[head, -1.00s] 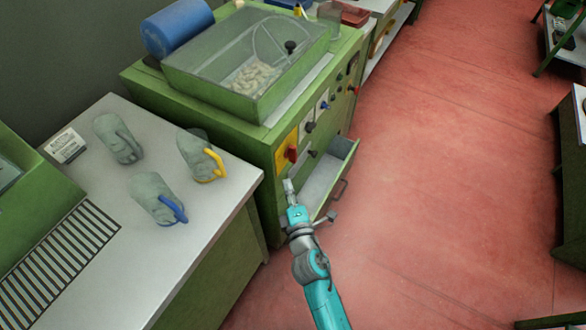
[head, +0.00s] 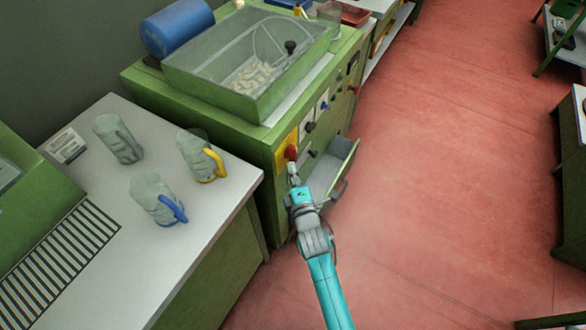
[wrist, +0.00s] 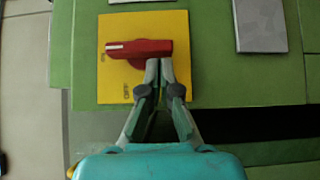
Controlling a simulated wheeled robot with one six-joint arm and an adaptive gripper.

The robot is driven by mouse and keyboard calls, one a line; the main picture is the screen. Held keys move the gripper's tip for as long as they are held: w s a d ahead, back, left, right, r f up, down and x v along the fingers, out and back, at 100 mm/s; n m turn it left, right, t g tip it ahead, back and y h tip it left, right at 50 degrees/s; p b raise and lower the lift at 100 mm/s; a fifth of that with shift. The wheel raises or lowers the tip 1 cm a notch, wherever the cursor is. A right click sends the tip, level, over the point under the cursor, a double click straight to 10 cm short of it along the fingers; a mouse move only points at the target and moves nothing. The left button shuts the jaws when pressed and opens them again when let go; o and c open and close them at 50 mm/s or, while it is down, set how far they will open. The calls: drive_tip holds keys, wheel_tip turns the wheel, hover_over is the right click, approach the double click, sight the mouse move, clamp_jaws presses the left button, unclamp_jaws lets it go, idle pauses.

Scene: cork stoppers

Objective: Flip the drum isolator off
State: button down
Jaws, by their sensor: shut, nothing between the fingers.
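The drum isolator is a red rotary handle (wrist: 140,50) on a square yellow plate (wrist: 115,78). In the head view the red handle (head: 291,153) is on the left of the green machine's front. My gripper (wrist: 159,64) is shut and empty. Its fingertips are at the lower edge of the handle's right half, overlapping it in the picture; I cannot tell if they touch. My gripper also shows in the head view (head: 293,168), just below the handle.
More knobs (head: 310,126) sit along the panel to the right. A white-topped counter (head: 105,265) with several jugs stands on the left. The red floor (head: 430,200) is clear on the right.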

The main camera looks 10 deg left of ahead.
drive_tip(key=shift+w+d, duration=0.15)
drive_tip(key=shift+w, duration=0.1)
